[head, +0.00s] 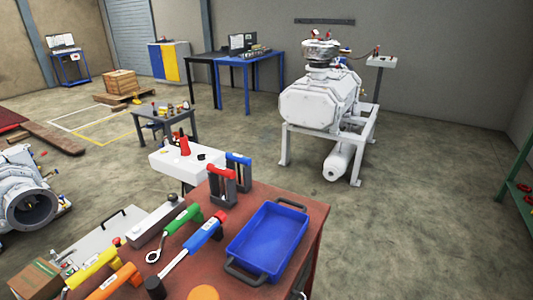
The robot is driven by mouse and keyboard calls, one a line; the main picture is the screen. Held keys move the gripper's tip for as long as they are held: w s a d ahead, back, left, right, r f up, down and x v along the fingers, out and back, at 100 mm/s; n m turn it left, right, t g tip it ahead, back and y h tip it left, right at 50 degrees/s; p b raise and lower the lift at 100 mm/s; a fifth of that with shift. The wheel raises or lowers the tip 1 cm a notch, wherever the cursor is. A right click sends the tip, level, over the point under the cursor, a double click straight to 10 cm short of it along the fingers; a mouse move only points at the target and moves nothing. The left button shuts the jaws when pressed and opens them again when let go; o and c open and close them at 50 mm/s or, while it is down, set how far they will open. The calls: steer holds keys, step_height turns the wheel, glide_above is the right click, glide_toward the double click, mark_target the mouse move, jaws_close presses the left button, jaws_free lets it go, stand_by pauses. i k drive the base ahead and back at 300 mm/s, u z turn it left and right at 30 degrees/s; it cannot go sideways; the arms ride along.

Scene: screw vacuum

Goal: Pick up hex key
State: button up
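Several colour-handled tools lie on the reddish-brown tabletop (292,284) in the foreground of the head view. A green-handled tool (184,221) has a ring-shaped end. A blue-handled tool (206,232) has a red tip, a grey shaft and a dark head. Yellow-handled (97,263) and orange-handled (116,281) tools lie at the lower left. A red-topped item (222,172) and a blue-topped item (238,158) stand upright at the table's back edge. I cannot tell which of these is the hex key. My gripper is not in view.
A blue tray (268,238) with dark handles sits at the table's right. A cardboard box (36,279) is at the lower left. A white pump on a frame (322,105) stands behind. The floor right of the table is clear up to a green rack (518,187).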

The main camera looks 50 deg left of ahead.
mark_target(239, 159)
steer(key=i, duration=2.2)
steer(key=u, duration=3)
steer(key=i, duration=0.5)
steer(key=z, duration=0.05)
